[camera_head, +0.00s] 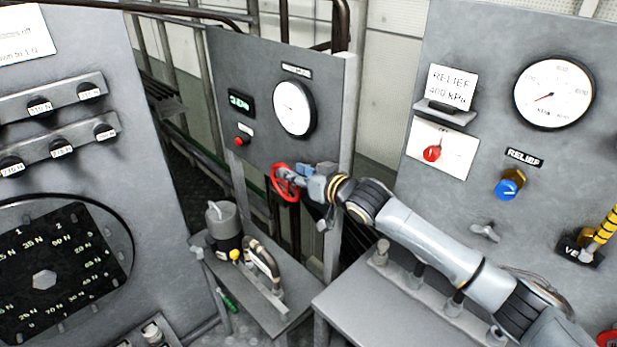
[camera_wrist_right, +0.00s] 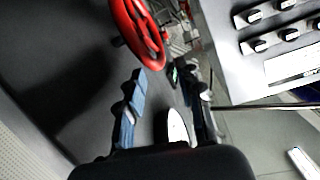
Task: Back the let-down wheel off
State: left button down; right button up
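A red handwheel (camera_head: 285,182) stands out from the lower part of the middle grey panel (camera_head: 262,150). No readable label shows which wheel is the let-down one. My right gripper (camera_head: 297,176) is at the wheel's right side, and its arm comes in from the lower right. In the right wrist view the red wheel (camera_wrist_right: 138,32) lies beyond the fingertips, in line with the left finger. My right gripper (camera_wrist_right: 160,78) is open there, with nothing visible between its two fingers. Whether a finger touches the rim I cannot tell. My left gripper is not in view.
The middle panel has a gauge (camera_head: 294,107), a green display (camera_head: 240,102) and a red button (camera_head: 242,141). Below stands a small table with a grey-capped canister (camera_head: 223,228) and a pump-like handle (camera_head: 262,262). The right panel has a blue relief knob (camera_head: 509,186). Another red wheel (camera_head: 609,338) shows at lower right.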

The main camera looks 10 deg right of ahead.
jog(key=shift+v, duration=2.45)
